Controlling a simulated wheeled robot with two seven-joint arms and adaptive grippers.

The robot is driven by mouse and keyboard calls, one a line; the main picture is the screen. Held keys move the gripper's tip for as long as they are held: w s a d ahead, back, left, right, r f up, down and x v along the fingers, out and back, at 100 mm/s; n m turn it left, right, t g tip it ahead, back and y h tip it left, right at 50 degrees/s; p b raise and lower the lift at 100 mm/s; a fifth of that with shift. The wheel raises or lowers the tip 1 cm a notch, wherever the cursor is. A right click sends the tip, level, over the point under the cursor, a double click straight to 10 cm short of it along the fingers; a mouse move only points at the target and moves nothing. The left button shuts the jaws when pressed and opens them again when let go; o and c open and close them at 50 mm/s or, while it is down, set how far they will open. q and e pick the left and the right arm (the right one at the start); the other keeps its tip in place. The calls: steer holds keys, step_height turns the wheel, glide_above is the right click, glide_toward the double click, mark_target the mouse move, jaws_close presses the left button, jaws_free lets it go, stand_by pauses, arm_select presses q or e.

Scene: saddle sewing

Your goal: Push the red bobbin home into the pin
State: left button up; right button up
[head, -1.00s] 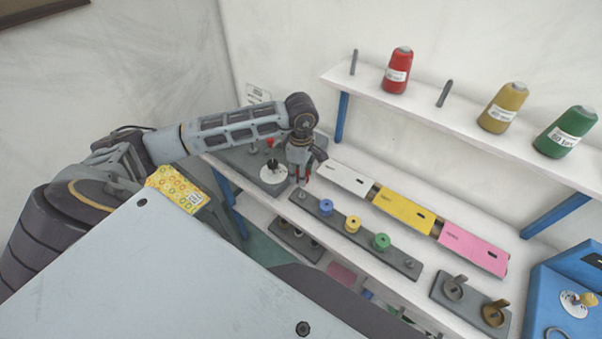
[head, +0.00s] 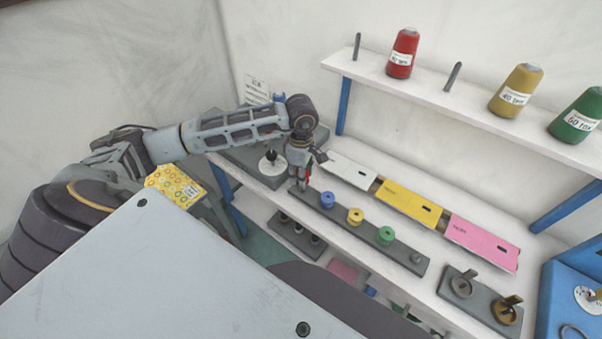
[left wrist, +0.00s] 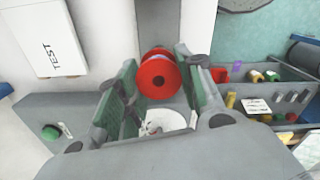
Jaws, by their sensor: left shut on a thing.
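The red bobbin (left wrist: 160,76) is between the green-padded fingers of my left gripper (left wrist: 157,92) in the left wrist view. In the head view my left gripper (head: 303,184) points down at the left end of the grey bobbin rack (head: 345,222), and only a sliver of red shows beside its fingers. The pin at that end is hidden by the gripper and bobbin, so I cannot tell how far down the bobbin sits. My right gripper is not in view.
A grey machine base with a white dial (head: 268,165) is left of the rack. White, yellow (head: 408,203) and pink (head: 482,240) boxes line up behind it. A shelf above holds red (head: 403,54), yellow and green cones. A grey holder (head: 478,300) stands at right.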

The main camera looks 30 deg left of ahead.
arm_select(q)
steer(key=shift+b, duration=0.3)
stand_by(0.9)
steer(key=shift+b, duration=0.3)
stand_by(0.3)
stand_by(0.4)
stand_by(0.5)
steer(key=shift+b, duration=0.3)
steer(key=shift+f+b, duration=0.75)
steer(key=shift+f, duration=0.05)
stand_by(0.7)
steer(key=shift+f+b, duration=1.15)
steer(key=shift+f, duration=0.05)
stand_by(0.6)
steer(key=o, duration=1.3)
